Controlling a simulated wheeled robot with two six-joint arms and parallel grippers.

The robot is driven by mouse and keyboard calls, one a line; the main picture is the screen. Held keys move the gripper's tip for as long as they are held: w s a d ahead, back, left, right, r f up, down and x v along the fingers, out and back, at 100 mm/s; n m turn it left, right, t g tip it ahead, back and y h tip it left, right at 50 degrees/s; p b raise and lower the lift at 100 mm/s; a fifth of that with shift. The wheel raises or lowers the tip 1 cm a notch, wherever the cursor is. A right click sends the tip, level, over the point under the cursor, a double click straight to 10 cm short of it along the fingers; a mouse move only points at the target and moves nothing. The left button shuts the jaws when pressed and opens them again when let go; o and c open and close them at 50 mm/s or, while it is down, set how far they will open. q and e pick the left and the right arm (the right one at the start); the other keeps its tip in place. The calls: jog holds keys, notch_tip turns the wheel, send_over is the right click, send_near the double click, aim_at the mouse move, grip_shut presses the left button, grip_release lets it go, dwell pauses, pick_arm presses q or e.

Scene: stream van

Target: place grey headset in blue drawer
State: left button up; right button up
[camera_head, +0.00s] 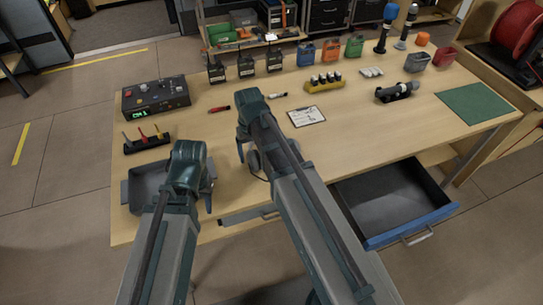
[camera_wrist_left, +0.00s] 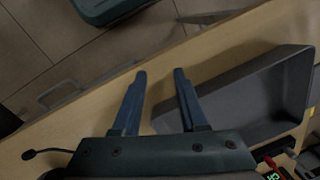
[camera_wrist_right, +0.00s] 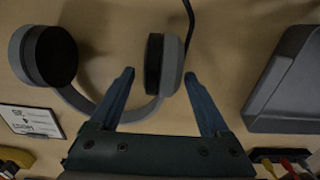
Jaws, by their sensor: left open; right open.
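The grey headset (camera_wrist_right: 172,68) lies on the tabletop, its two dark-padded ear cups joined by a band. In the head view my right arm mostly hides it, with part of a cup (camera_head: 254,161) showing. My right gripper (camera_wrist_right: 160,72) is open, with one ear cup between its fingertips in the right wrist view; contact cannot be told. The blue drawer (camera_head: 412,228) is pulled out below the table's front edge, right of my right arm. It looks empty. My left gripper (camera_wrist_left: 157,72) is open and empty, over the table's front edge beside a grey tray.
The grey tray (camera_head: 143,186) stands at the front left of the table. A clipboard (camera_head: 307,116) lies beyond the headset. A control box (camera_head: 155,97), radios and a yellow battery holder (camera_head: 324,86) stand farther back. A green mat (camera_head: 476,104) lies at right.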

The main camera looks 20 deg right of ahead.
jog(key=shift+r, duration=0.1)
jog(key=shift+c, duration=0.3)
grip_shut()
